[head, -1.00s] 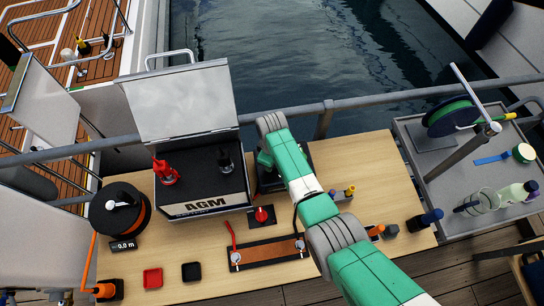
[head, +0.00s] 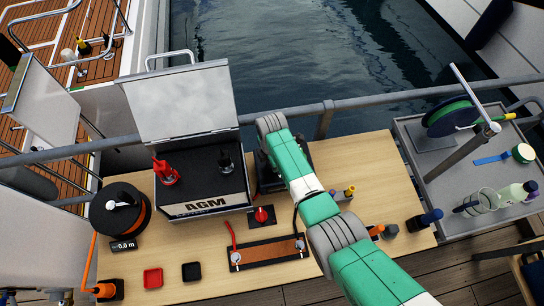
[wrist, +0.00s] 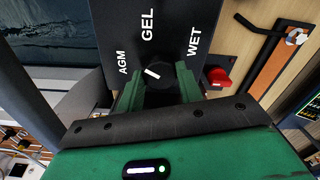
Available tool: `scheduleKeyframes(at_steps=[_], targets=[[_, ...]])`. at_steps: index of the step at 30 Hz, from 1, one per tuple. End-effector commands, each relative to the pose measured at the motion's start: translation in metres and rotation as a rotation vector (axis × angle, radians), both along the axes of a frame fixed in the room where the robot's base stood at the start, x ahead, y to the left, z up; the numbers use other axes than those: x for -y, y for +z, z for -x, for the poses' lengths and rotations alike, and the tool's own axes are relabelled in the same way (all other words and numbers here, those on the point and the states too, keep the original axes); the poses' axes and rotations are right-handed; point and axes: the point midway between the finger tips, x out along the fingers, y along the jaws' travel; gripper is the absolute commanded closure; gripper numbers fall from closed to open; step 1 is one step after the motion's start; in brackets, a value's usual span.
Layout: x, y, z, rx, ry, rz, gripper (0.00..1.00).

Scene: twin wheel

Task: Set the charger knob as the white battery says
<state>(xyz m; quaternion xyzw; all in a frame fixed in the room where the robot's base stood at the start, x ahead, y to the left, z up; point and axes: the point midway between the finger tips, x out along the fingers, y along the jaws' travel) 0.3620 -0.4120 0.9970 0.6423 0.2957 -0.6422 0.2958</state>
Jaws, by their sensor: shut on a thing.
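The white battery (head: 178,206) stands on the table in the head view, with AGM printed large on its front. The black charger (wrist: 165,18) fills the upper middle of the wrist view and carries the labels AGM, GEL and WET. Its round black knob (wrist: 168,76) has a white mark, tilted with its left end toward the AGM label. My gripper (wrist: 158,90) is shut on the knob, one green finger on each side. In the head view the arm hides the gripper, the knob and most of the charger (head: 266,178).
A cable reel (head: 120,212) stands left. Small red (head: 153,278) and black trays (head: 191,271) lie at the front. A rail (head: 380,100) runs behind.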

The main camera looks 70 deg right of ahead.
Motion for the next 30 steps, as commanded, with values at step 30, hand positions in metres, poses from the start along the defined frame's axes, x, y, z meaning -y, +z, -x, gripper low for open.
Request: scheduleKeyframes(at_steps=[30], targets=[[0.0005, 0.0008, -0.0001, 0.000, 0.502, 0.000, 0.87]])
